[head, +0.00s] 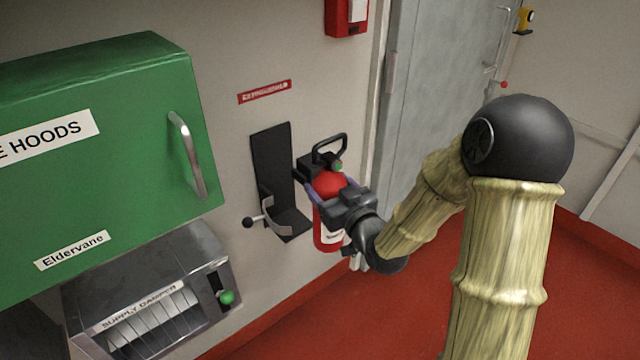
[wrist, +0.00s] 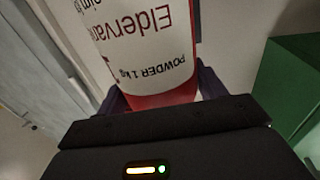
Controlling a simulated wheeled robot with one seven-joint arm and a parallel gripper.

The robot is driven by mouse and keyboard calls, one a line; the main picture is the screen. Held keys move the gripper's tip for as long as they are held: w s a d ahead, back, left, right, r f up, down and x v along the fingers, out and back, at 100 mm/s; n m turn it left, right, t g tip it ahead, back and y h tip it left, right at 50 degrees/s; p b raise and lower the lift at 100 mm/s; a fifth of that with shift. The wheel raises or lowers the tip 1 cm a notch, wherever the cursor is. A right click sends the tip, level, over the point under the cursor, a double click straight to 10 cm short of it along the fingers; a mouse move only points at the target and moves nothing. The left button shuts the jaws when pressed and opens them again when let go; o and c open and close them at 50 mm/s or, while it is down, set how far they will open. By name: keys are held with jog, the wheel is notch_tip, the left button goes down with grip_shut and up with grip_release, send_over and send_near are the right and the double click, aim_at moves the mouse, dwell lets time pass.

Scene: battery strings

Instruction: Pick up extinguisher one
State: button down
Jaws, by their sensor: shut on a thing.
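The extinguisher (head: 329,187) is a small red cylinder with a black valve head, a black loop handle and a white label. In the head view it hangs upright just right of its black wall bracket (head: 270,165), apart from the back plate. My gripper (head: 340,193) is shut around the extinguisher's body from the right side and partly hides it. In the wrist view the extinguisher's label (wrist: 140,40) appears upside down, reading "POWDER 1 kg", with the red body (wrist: 165,97) between my fingers. The bracket's strap arm (head: 270,215) stands open with a ball knob at its left.
A green hoods cabinet (head: 100,180) with a metal handle is on the left, above a grey supply damper box (head: 150,290) with a green knob. A red box (head: 346,15) is on the wall above. A grey door (head: 430,90) is to the right. Red floor (head: 400,320) is open below.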

jog(key=shift+s+d+r, duration=0.2)
jog(key=shift+s+d, duration=0.45)
jog(key=shift+s, duration=0.1)
jog(key=shift+w, duration=0.15)
